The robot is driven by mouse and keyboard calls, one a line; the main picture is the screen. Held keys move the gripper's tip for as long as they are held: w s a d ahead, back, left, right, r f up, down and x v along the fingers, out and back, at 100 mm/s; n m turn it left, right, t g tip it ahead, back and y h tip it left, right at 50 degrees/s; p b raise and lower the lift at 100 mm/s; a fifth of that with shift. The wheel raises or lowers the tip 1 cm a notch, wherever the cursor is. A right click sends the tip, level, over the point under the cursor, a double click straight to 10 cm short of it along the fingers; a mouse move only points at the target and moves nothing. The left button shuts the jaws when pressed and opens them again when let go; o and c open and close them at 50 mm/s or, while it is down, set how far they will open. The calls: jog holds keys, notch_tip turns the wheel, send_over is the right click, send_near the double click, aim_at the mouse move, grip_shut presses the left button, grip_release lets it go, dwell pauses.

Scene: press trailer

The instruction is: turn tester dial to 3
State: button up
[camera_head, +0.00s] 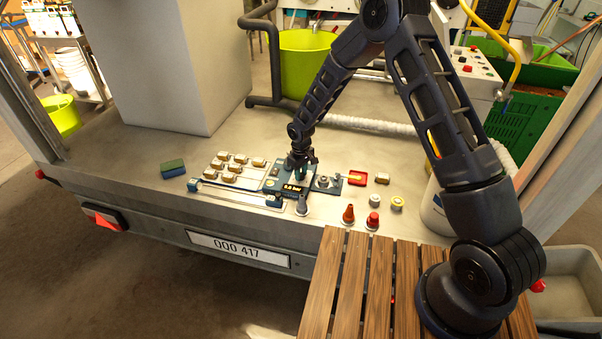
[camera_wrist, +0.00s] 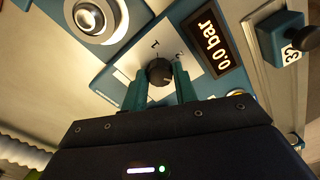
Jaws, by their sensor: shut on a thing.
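The tester is a blue panel with a pale plate and a small display (camera_head: 293,188); the display (camera_wrist: 209,37) reads 0.0 bar, upside down in the wrist view. Its dial is a small round dark knob (camera_wrist: 159,71) on the pale plate. A "1" shows beside the knob, and another mark near the right finger is partly hidden. I cannot tell where the dial points. My gripper (camera_wrist: 160,83) has its teal fingers on either side of the knob, shut on it. In the head view my gripper (camera_head: 301,167) reaches down over the tester and hides the dial.
A round silver fitting (camera_wrist: 97,18) is close to the dial. A blue block with a black knob (camera_wrist: 285,38) stands past the display.

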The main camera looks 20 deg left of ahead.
dwell(0.3)
jog(key=o, duration=1)
jog(key=shift+c, duration=0.2)
jog(key=shift+r, duration=0.1)
notch_tip(320, 180, up, 11)
jog(key=shift+f, duration=0.2)
